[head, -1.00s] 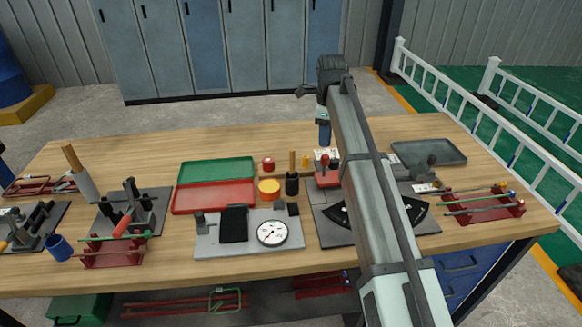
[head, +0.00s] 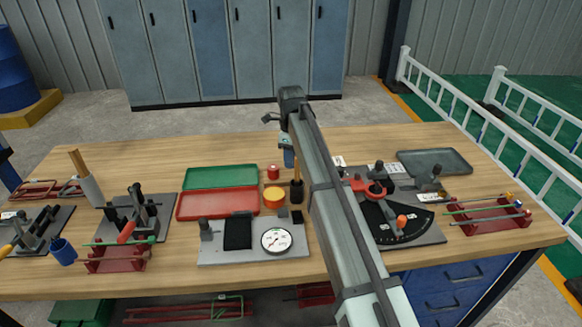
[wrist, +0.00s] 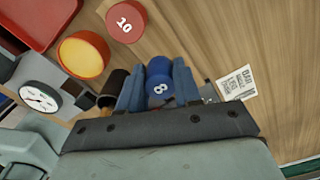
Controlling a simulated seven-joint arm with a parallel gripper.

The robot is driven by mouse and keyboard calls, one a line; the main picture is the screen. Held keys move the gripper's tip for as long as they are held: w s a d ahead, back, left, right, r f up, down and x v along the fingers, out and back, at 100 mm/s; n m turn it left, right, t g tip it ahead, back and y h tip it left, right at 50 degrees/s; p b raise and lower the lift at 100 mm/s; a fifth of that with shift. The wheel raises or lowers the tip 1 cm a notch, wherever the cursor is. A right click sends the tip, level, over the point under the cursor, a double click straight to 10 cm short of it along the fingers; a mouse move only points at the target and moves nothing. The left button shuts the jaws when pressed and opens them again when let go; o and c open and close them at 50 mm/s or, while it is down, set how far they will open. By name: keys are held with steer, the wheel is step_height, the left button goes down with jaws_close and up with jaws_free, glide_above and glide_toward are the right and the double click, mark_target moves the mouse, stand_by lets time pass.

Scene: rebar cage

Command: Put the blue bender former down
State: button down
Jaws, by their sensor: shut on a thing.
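The blue bender former (wrist: 159,75), a small blue cylinder marked 8, sits between the fingers of my gripper (wrist: 158,88) in the wrist view. The gripper is shut on it and holds it above the wooden bench top. In the head view my gripper (head: 289,152) hangs over the middle of the bench, right of the green tray; there the former is hard to tell from the blue fingers. A red former (wrist: 125,20) marked 10 stands on the wood nearby; it also shows in the head view (head: 273,172).
An orange-topped tub (head: 273,196) and a black holder (head: 297,192) with a wooden handle stand close by. Green (head: 220,178) and red (head: 217,205) trays lie left, a dial plate (head: 252,252) in front. The bender (head: 410,237) lies right, partly behind my arm. The back bench strip is clear.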

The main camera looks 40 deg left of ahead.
mark_target(291, 175)
steer(key=shift+f, duration=1.9)
steer(key=shift+f, duration=0.1)
steer(key=c, duration=0.8)
jaws_free()
step_height(291, 175, up, 12)
steer(key=shift+r, duration=0.15)
